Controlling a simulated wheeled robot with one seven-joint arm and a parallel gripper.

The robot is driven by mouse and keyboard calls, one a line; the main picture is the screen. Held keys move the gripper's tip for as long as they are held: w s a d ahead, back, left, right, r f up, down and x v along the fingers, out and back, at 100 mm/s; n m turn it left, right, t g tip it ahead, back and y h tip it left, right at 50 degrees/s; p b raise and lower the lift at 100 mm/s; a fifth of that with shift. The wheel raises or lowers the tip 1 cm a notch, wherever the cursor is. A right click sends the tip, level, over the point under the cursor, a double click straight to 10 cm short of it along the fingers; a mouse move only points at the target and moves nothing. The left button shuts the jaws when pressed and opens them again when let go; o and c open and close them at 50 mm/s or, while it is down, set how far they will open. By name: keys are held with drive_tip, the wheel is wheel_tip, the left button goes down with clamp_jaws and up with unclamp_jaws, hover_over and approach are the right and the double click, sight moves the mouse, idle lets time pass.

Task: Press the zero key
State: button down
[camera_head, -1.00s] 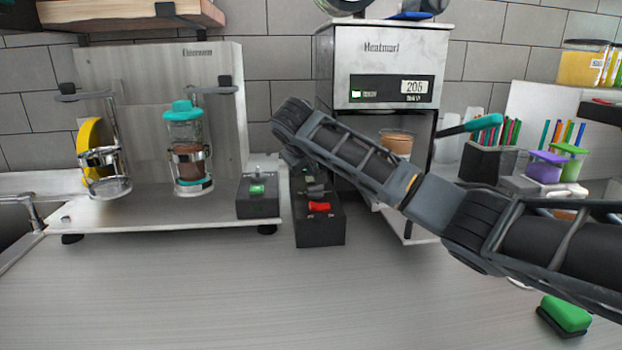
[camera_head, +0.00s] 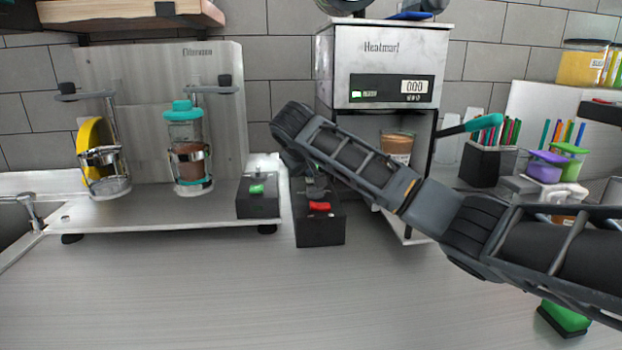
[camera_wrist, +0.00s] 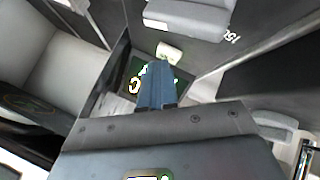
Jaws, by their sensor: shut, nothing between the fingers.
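The sealer (camera_head: 390,62), marked Heatmart, stands at the back with its display (camera_head: 413,87) reading 000. A dark control box (camera_head: 320,232) with a red switch (camera_head: 320,206) stands on the counter in front, left of the sealer. My gripper (camera_head: 314,188) points down over the back part of this box, mostly hidden behind my arm. In the wrist view my shut, empty fingers (camera_wrist: 156,88) reach over a dark panel with small lit marks. A pale key (camera_wrist: 168,52) shows just beyond the fingertips. I cannot read a zero label, nor tell whether the fingers touch a key.
A cup with brown contents (camera_head: 397,147) sits inside the sealer. A green block (camera_head: 566,316) lies at front right.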

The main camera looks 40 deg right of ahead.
sight(310, 180)
idle(0.3)
drive_tip(key=shift+r+p, duration=0.75)
drive_tip(key=shift+r, duration=0.05)
drive_tip(key=shift+r+p, duration=1.95)
drive_tip(key=shift+r, duration=0.55)
